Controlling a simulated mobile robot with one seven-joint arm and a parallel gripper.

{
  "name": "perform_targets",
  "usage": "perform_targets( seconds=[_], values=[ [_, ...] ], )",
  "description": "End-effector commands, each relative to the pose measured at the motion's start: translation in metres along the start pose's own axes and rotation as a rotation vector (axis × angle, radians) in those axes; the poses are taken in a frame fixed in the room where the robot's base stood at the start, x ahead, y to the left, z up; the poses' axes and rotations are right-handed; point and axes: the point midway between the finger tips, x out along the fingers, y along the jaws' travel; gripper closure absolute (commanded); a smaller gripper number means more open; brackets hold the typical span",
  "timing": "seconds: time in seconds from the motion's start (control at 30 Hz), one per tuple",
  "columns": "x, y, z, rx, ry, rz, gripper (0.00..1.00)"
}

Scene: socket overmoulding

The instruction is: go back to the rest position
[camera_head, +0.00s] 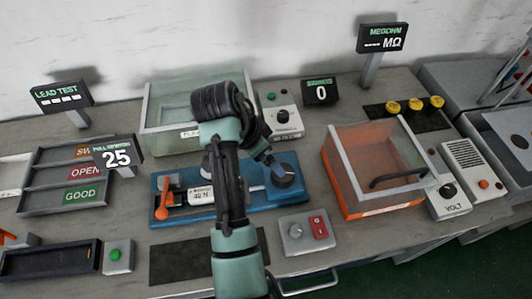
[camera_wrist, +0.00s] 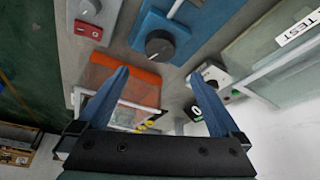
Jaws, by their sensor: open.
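My gripper (camera_wrist: 166,98) is open, with two blue fingers spread apart and nothing between them in the wrist view. In the head view my arm reaches up from the bottom centre and bends over the bench. My gripper (camera_head: 266,158) is partly hidden there and hangs above the right part of the blue fixture (camera_head: 208,208). The blue fixture carries a dark knob (camera_head: 285,170), an orange lever (camera_head: 162,207) and a gauge labelled 40 N. The dark knob also shows in the wrist view (camera_wrist: 160,45), apart from the fingers.
An orange-based clear box (camera_head: 375,212) stands to the right. A clear-walled tray (camera_head: 165,140) stands behind the arm. A red-switch box (camera_head: 318,228) sits near the front edge.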

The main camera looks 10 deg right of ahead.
Motion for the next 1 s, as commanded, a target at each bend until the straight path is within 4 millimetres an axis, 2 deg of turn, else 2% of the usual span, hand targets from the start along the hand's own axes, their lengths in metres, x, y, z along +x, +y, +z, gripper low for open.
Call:
perform_targets(
  seconds=[0.33, 0.47, 0.57, 0.63, 0.73, 0.87, 0.9, 0.97, 1.0],
  values=[
    [-0.002, -0.002, -0.002, -0.004, 0.006, -0.013, 0.00],
    [-0.025, -0.025, -0.020, -0.049, 0.069, -0.152, 0.00],
    [-0.070, -0.055, -0.046, -0.121, 0.188, -0.358, 0.00],
    [-0.115, -0.075, -0.067, -0.179, 0.307, -0.520, 0.00],
    [-0.187, -0.090, -0.090, -0.250, 0.497, -0.726, 0.00],
    [-0.285, -0.087, -0.111, -0.311, 0.766, -0.944, 0.00],
    [-0.314, -0.082, -0.115, -0.324, 0.852, -1.001, 0.00],
    [-0.359, -0.069, -0.118, -0.335, 0.985, -1.080, 0.00],
    [-0.388, -0.058, -0.119, -0.339, 1.074, -1.126, 0.00]
  ],
)
